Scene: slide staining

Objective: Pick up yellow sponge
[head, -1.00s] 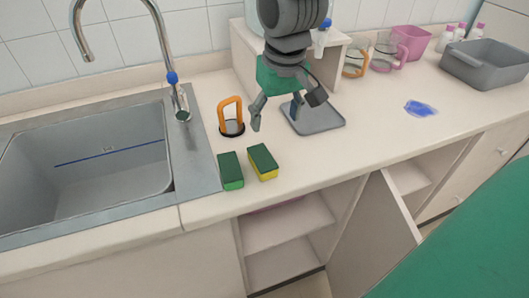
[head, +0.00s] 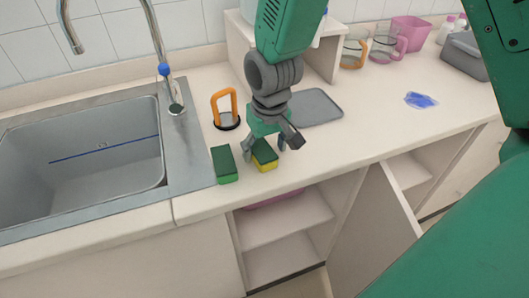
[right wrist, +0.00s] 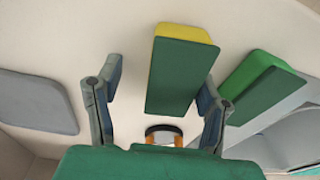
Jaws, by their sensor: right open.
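The yellow sponge (head: 265,163) has a dark green top and lies on the counter just right of the green sponge (head: 224,165). My right gripper (head: 264,147) is open above the yellow sponge, with one finger on each side of it; part of the sponge's top is hidden behind the gripper. In the right wrist view the yellow sponge (right wrist: 182,75) lies between the two open fingers (right wrist: 158,100), and the green sponge (right wrist: 258,88) lies just outside the right-hand finger. Whether the fingers touch the yellow sponge I cannot tell. My left gripper is not in view.
An orange-handled tool (head: 225,112) stands behind the sponges. A grey tray (head: 316,108) lies behind and to the right. The sink (head: 85,150) is at left. Mugs (head: 388,45) and a blue patch (head: 420,100) are further right. An open cabinet door (head: 375,235) hangs below the counter.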

